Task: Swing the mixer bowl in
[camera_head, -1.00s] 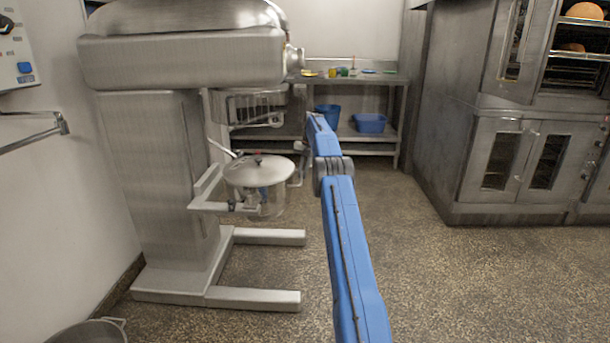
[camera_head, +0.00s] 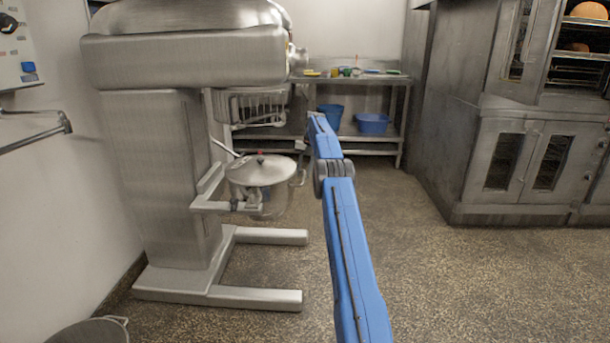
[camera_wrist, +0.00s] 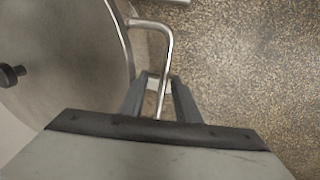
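The mixer bowl (camera_head: 268,208) hangs in its support arm (camera_head: 212,206) on the big grey mixer (camera_head: 155,150). A round metal lid (camera_head: 262,172) with a small dark knob covers it. In the wrist view the lid (camera_wrist: 75,55) fills the upper left, and a bent metal handle (camera_wrist: 165,45) projects from its side. My gripper (camera_wrist: 160,82) is at this handle, with one finger on each side of the bar. I cannot tell whether the fingers press on it.
A steel table (camera_head: 350,79) with blue tubs (camera_head: 372,124) on its lower shelf stands at the back. A steel oven (camera_head: 520,165) is at the right. The mixer's feet (camera_head: 260,299) extend along the floor. The floor right of my arm is clear.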

